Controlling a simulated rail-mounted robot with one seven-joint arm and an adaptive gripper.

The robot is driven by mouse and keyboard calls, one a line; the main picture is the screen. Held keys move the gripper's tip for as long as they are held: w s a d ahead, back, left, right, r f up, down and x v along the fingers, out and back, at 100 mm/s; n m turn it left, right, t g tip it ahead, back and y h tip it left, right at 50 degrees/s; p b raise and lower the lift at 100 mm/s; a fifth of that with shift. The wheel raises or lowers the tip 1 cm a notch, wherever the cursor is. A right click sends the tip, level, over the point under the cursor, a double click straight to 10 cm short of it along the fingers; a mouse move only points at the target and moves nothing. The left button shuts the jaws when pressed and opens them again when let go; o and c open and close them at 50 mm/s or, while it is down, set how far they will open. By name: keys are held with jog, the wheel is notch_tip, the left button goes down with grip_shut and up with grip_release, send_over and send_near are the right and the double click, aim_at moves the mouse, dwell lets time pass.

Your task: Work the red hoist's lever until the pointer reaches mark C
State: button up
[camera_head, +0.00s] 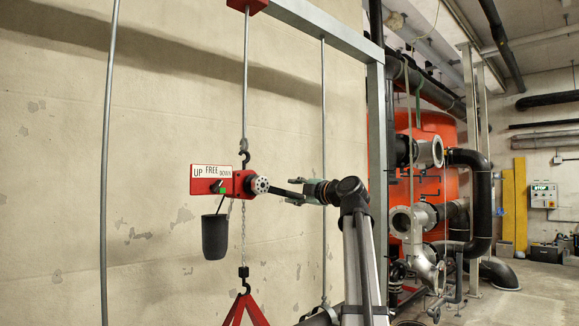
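The red hoist (243,184) hangs from a hook near the middle of the camera_head view. Its plate (211,171) reads UP, FREE, DOWN, with a small green part (221,190) below the FREE lettering. The dark lever (279,191) points right and slightly down from the round grey hub (260,185). My gripper (297,193) comes from the right, with its fingers at the lever's outer end. The view is too small to tell whether they are closed on it. I cannot make out the pointer or mark C.
A dark chain container (214,237) hangs under the hoist. A red sling (245,311) hangs from the lower hook. A grey steel frame (376,150) stands at the right, with thin vertical rods near the hoist. Pipes, a red tank (433,160) and a control box (543,195) are farther right.

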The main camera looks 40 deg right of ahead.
jog(key=s+b, duration=0.3)
jog(key=s, duration=0.5)
jog(key=shift+s+d, duration=0.3)
dwell(0.3)
